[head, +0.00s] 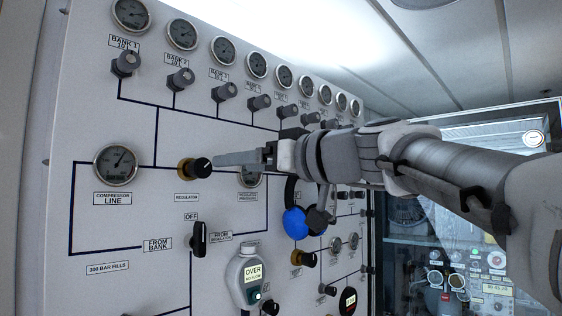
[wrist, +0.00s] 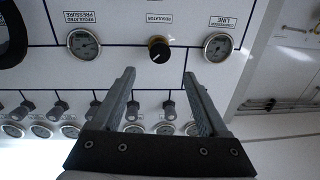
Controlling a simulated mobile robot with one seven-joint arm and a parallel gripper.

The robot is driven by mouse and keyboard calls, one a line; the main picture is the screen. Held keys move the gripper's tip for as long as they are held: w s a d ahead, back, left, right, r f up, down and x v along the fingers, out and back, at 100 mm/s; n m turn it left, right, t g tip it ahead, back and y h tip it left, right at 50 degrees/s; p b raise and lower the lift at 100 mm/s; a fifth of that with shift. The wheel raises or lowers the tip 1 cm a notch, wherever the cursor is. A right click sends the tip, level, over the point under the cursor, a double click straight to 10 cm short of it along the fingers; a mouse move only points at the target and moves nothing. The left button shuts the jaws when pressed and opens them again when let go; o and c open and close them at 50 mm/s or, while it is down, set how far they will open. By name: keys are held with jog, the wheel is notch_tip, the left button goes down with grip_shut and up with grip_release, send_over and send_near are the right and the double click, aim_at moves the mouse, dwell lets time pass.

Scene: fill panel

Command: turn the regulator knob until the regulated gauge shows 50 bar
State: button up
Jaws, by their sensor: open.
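The regulator knob (head: 202,167) is black with a white pointer line on a brass base, on the white panel above the REGULATOR label. It also shows in the wrist view (wrist: 158,49), upside down, beyond the fingertips. In the head view my gripper (head: 220,160) points left at the knob.
The compressor line gauge (head: 116,164) is left of the knob. A row of gauges and bank valves (head: 180,79) runs above. Below are a black selector (head: 199,238), a flow meter reading OVER (head: 251,275) and a blue round part (head: 296,222).

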aim_at(203, 168)
jog(key=p+x, duration=0.4)
jog(key=x, duration=0.6)
jog(key=shift+a+r, duration=0.1)
jog(key=shift+r, duration=0.05)
jog(key=shift+w+a, duration=0.45)
jog(key=shift+a, duration=0.15)
jog(key=shift+c, duration=0.2)
jog(key=c, duration=1.2)
jog(key=shift+f, duration=0.25)
